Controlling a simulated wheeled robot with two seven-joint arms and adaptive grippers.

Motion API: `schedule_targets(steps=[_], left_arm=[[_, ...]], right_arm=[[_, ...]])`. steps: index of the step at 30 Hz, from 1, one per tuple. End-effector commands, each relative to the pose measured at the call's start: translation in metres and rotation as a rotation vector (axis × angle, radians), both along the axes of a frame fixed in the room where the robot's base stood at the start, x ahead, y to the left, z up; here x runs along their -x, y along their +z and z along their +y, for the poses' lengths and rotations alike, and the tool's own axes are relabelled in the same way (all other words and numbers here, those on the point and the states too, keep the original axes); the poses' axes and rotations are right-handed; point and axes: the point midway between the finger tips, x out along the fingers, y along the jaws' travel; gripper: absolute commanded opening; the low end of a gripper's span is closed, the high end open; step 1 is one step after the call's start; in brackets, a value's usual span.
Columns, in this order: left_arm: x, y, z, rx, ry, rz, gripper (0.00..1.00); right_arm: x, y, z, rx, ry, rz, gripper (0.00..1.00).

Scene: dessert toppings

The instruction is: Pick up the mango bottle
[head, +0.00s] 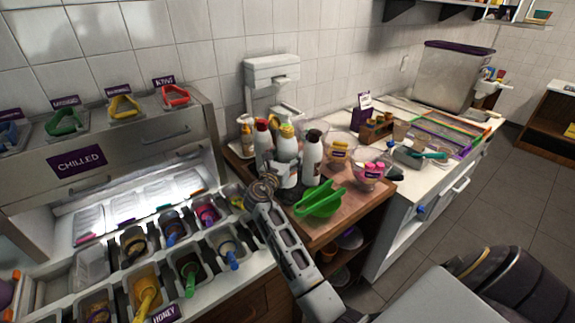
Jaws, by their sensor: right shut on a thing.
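Several white bottles stand close together on the wooden-topped cart. The one with a yellow top, which I take as the mango bottle (287,149), is in the middle, upright. A red-capped bottle (263,146) is to its left and a black-capped bottle (312,158) to its right. My right gripper (288,178) is at the lower part of the yellow-topped bottle, shut on it. My wrist hides some of the cart top in front. I cannot tell whether the bottle is off the surface. My left gripper is not in view.
A green clip-like holder (320,201) lies right in front of the bottles. Clear bowls with cups (369,173) stand to the right. A topping station with several tubs and utensils (147,290) fills the left. A pump bottle (245,135) stands behind.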

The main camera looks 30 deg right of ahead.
Motion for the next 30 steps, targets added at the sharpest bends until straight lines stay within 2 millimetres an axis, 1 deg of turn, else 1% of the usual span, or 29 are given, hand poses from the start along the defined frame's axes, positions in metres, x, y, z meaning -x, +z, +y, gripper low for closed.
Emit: schedule_targets(steps=[1,6,9,15,27,28,30], left_arm=[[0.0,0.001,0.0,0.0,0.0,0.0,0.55],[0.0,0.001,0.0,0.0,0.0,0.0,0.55],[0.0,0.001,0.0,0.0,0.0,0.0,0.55],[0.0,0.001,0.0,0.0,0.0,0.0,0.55],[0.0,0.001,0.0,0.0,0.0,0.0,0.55],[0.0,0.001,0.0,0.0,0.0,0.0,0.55],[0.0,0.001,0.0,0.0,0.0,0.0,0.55]], right_arm=[[0.0,0.012,0.0,0.004,0.0,-0.009,0.45],[0.0,0.029,0.0,0.003,-0.001,-0.01,0.45],[0.0,0.035,0.0,0.004,-0.001,-0.008,0.45],[0.0,0.04,0.0,0.005,0.0,-0.006,0.45],[0.0,0.04,0.0,0.004,0.0,-0.007,0.45],[0.0,0.04,0.0,0.004,0.0,-0.007,0.66],[0.0,0.04,0.0,0.004,0.0,-0.007,0.57]])
